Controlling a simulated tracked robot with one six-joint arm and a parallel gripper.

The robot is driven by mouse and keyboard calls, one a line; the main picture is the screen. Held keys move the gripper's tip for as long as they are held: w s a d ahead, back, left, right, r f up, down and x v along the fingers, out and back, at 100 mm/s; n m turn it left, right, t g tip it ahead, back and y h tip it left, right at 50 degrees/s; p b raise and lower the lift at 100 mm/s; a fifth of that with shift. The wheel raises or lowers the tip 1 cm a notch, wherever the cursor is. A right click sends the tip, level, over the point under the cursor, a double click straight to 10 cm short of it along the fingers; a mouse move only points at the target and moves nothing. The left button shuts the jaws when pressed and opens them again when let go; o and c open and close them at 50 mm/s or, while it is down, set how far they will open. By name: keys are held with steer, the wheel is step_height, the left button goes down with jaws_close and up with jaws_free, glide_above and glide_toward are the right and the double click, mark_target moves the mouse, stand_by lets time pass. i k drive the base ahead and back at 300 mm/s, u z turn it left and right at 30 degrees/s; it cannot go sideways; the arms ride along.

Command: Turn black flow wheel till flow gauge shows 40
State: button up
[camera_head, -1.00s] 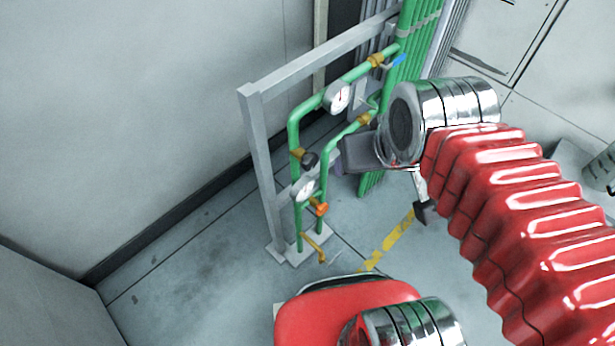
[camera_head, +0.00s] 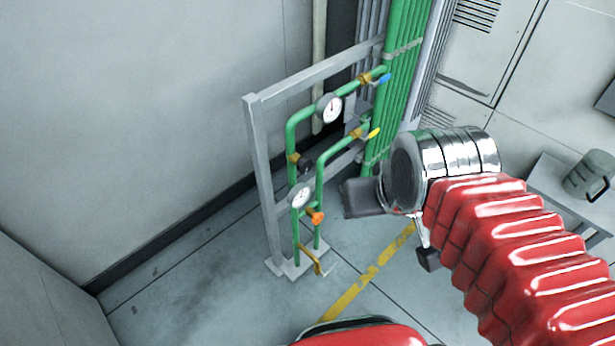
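The black flow wheel (camera_head: 305,166) is a small dark knob on the green pipework, beside a brass fitting and partly behind a pipe. Below it, a round white gauge (camera_head: 302,196) faces me. A second white gauge (camera_head: 330,108) sits higher on the upper pipe. Which is the flow gauge, and what either reads, is too small to tell. My gripper (camera_head: 392,222) hangs right of the lower gauge, apart in the picture from the wheel. A dark block and a smaller dark tip show at its end. Its finger opening cannot be made out.
An orange knob (camera_head: 315,217), a yellow lever (camera_head: 373,133) and a blue lever (camera_head: 383,79) are close by on the pipes. A grey frame (camera_head: 262,170) carries the pipework. A grey mug-like container (camera_head: 588,175) stands on a table at right. The floor left of the frame is clear.

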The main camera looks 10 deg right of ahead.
mark_target(305, 164)
steer(key=u, duration=1.05)
steer(key=i, duration=0.4)
steer(key=u, duration=0.1)
